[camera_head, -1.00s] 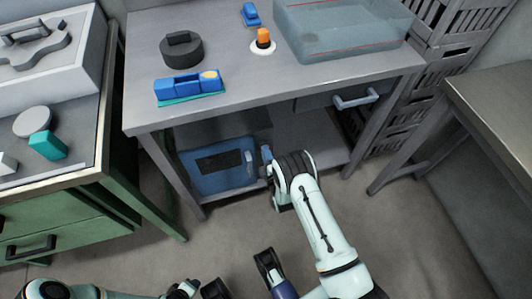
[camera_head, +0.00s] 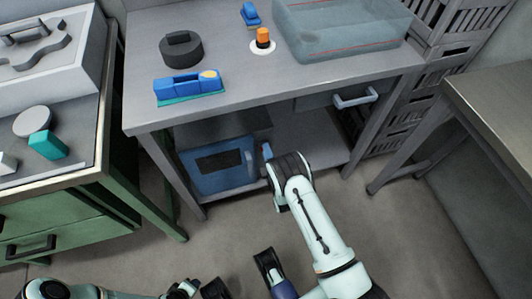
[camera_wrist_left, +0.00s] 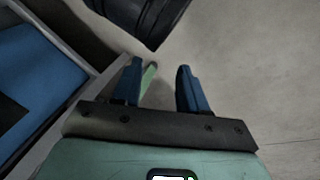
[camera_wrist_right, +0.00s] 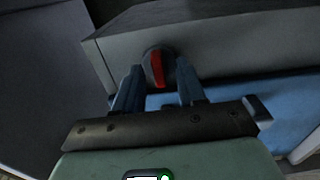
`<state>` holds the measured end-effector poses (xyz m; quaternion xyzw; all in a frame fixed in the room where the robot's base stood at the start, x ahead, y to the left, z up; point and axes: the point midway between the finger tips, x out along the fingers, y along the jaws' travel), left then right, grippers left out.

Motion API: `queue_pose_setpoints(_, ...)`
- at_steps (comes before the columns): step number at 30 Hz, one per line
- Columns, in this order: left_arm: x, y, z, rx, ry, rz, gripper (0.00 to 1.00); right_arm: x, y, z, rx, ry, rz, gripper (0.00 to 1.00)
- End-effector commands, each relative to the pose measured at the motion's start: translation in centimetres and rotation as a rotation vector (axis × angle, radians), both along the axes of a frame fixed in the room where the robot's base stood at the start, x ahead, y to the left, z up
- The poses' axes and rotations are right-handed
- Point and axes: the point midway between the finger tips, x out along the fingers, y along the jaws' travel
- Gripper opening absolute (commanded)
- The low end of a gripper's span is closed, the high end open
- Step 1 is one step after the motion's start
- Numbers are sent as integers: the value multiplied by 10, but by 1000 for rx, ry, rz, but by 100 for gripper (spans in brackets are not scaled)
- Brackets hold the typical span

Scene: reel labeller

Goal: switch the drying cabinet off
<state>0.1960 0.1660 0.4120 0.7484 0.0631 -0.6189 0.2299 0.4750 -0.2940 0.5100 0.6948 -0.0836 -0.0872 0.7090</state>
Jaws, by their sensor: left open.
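The drying cabinet (camera_head: 232,180) stands on the shelf under the grey table. It has a blue front with a dark window. In the right wrist view its grey upper panel (camera_wrist_right: 225,50) carries a round black knob (camera_wrist_right: 149,54) with a red pointer, nearly upright and slightly tilted. My right gripper (camera_wrist_right: 160,76) is open, its fingers on either side of the knob; I cannot tell whether they touch it. My left gripper (camera_wrist_left: 159,70) is open and empty above the floor.
The grey table (camera_head: 300,80) above bears a blue tool, a dark round weight, an orange-topped piece and a clear bin (camera_head: 345,35). Table legs flank the cabinet. A green bench (camera_head: 60,225) stands left; crates (camera_head: 445,50) stand right.

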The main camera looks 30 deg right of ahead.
Motion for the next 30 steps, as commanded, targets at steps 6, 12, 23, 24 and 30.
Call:
queue_pose_setpoints(6,0,0,0,0,0,0,43,1,2,1,3,-3,4,39)
queue_pose_setpoints(12,-5,-3,5,-6,13,-5,43,-14,6,1,4,1,5,39)
queue_pose_setpoints(23,-31,-16,24,-41,81,-34,43,-91,24,1,3,3,5,39)
queue_pose_setpoints(24,-34,-17,26,-44,88,-37,43,-98,26,1,3,3,4,39)
queue_pose_setpoints(30,-41,-21,30,-53,107,-44,43,-123,32,1,2,1,3,39)
